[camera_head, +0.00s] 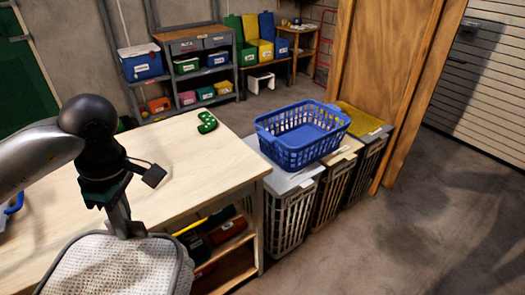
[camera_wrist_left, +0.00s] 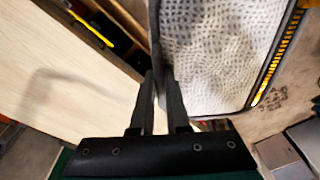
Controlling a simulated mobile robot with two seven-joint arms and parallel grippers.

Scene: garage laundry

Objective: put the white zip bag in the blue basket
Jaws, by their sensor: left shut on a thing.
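My left gripper (camera_head: 122,222) is shut on the edge of the white zip bag (camera_head: 112,268), which has a dimpled white face and a dark grey border. The bag hangs at the near edge of the wooden bench, at the bottom left of the head view, and is partly cut off. In the left wrist view the fingers (camera_wrist_left: 160,105) pinch the bag's dark edge, and the bag (camera_wrist_left: 220,50) stretches away beyond them. The blue basket (camera_head: 300,135) is empty and upright on the hampers, to the right of the bench and apart from the bag. My right gripper is not in view.
The wooden bench (camera_head: 205,160) holds a green object (camera_head: 207,122) near its far edge. Slatted hampers (camera_head: 290,212) stand under the basket. A wooden post (camera_head: 385,80) rises behind them. Shelves with bins stand at the back. Floor at the right is clear.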

